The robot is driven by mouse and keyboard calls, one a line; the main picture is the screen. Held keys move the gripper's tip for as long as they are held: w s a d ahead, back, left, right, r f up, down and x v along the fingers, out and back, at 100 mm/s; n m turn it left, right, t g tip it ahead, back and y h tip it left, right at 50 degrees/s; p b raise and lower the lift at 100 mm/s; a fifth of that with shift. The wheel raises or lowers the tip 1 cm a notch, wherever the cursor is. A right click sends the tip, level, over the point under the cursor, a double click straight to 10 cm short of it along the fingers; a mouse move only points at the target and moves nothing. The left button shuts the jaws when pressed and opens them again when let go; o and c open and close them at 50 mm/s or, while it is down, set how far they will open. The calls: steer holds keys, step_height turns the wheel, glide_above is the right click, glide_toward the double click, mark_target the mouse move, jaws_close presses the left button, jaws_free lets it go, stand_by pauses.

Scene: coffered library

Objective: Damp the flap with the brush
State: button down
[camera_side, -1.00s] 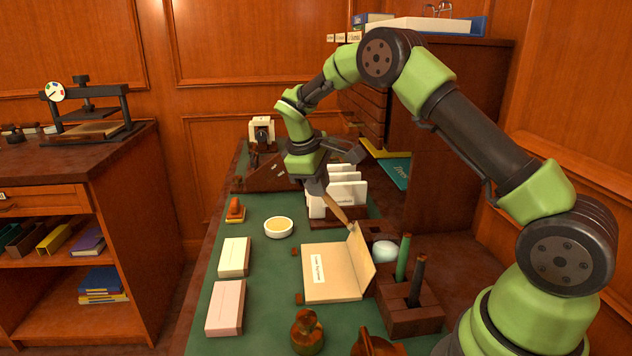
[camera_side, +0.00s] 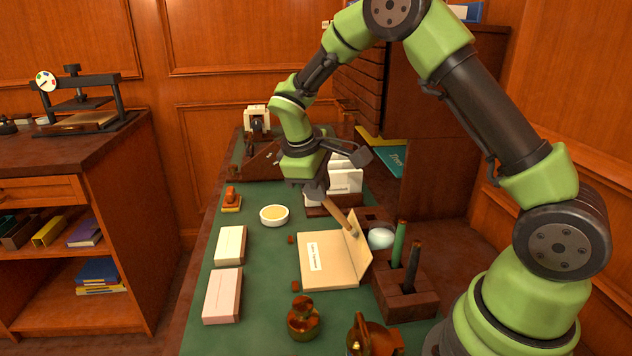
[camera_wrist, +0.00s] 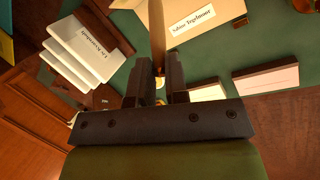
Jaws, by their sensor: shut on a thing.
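My gripper (camera_side: 322,192) is shut on the wooden handle of the brush (camera_side: 342,216), which slants down to the right. The brush also shows in the wrist view (camera_wrist: 158,38), between the fingers (camera_wrist: 157,82). A cream envelope (camera_side: 327,272) with a small address label lies on the green mat. Its flap (camera_side: 358,257) stands raised along the right edge. The brush end is at the upper part of the flap; whether it touches is unclear. The envelope shows at the top of the wrist view (camera_wrist: 205,20).
A round white dish (camera_side: 274,216) stands left of my gripper. White and pink stacks (camera_side: 223,296) lie left of the envelope. A dark wooden holder (camera_side: 405,302) with upright sticks stands right of the flap. Brass pieces (camera_side: 304,318) are in front; a card rack (camera_side: 345,178) is behind.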

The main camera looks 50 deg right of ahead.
steer(key=shift+s+a, duration=2.35)
steer(key=shift+s, duration=0.1)
steer(key=w+d, duration=0.9)
steer(key=shift+w+d, duration=0.35)
steer(key=shift+w, duration=0.05)
steer(key=shift+a, duration=0.1)
steer(key=w+a, duration=0.1)
steer(key=w+a+r, duration=0.2)
steer(key=w+a, duration=0.1)
stand_by(0.8)
